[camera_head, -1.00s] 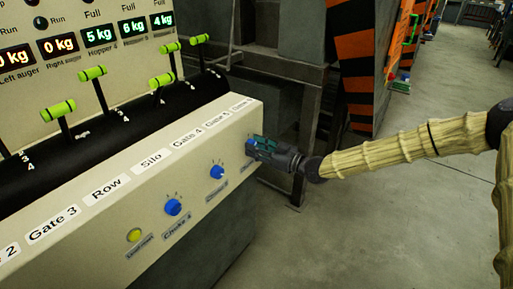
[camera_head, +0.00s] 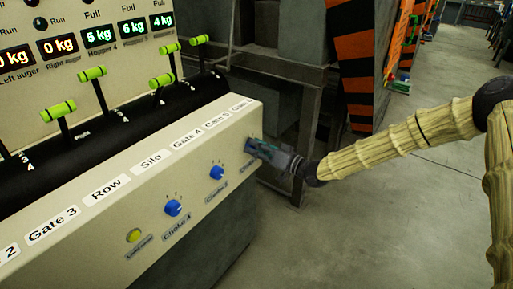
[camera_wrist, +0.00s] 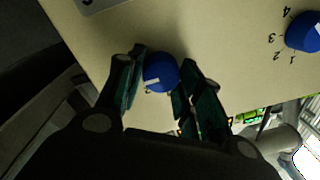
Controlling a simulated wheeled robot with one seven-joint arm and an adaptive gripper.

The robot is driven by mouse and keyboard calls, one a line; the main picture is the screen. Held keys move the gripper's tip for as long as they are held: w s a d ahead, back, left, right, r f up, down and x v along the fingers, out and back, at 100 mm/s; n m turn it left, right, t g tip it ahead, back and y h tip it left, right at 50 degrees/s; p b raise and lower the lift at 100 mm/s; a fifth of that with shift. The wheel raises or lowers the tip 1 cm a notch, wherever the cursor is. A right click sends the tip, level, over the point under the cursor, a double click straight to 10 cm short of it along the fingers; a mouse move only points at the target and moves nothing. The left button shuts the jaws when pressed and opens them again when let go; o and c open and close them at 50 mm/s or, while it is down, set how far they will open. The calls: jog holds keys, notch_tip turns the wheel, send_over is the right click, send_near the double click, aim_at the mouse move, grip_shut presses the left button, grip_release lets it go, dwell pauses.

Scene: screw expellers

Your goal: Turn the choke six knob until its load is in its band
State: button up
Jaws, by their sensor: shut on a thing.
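The knob in my grasp (camera_wrist: 160,72) is blue with a white mark and sits at the right end of the pale panel. In the wrist view it lies between my two fingers. My gripper (camera_head: 250,146) is shut on it; in the head view the gripper hides it. The knob's white mark points left and slightly down in the wrist view. The rightmost load display (camera_head: 161,21) reads 4 kg in green; its small label is hard to read.
Two more blue knobs, Choke 4 (camera_head: 173,207) and its right neighbour (camera_head: 217,172), and a yellow button (camera_head: 133,236) are on the panel front. Green-handled levers (camera_head: 162,80) stand above it. Dark machine framing stands behind; open floor (camera_head: 370,230) lies to the right.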

jog(key=shift+d, duration=0.1)
dwell(0.3)
jog(key=o, duration=1)
jog(key=shift+o, duration=0.2)
jog(key=v, duration=1.2)
jog(key=shift+r, duration=0.1)
